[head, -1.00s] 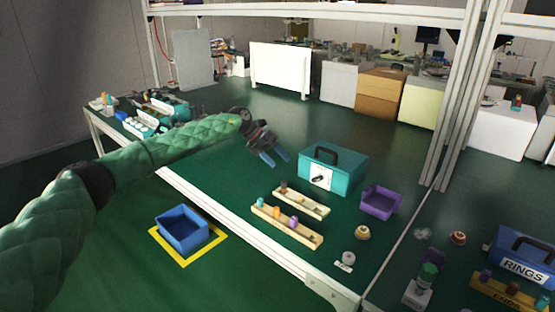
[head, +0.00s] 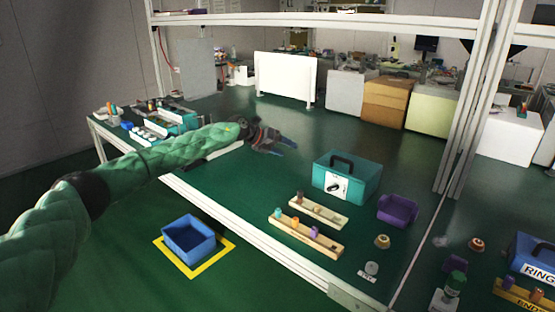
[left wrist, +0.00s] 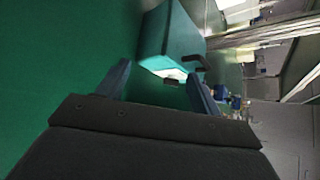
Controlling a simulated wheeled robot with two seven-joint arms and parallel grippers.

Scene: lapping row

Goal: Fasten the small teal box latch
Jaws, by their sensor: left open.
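The small teal box (head: 352,173) stands on the green table, with a dark handle on its lid. The latch (head: 336,186), a dark piece on a white plate, is on its front face. In the left wrist view the box (left wrist: 172,38) lies beyond the fingers, with the white plate (left wrist: 165,72) partly visible between them. My left gripper (head: 287,147) is open and empty, left of the box and apart from it. Its fingers also show in the left wrist view (left wrist: 160,84). My right gripper is not in view.
Two wooden peg strips (head: 305,235) lie in front of the box. A purple bin (head: 398,210) stands to its right. A blue bin (head: 188,240) sits in a yellow outline at the lower left. A blue RINGS box (head: 535,255) is at the right edge.

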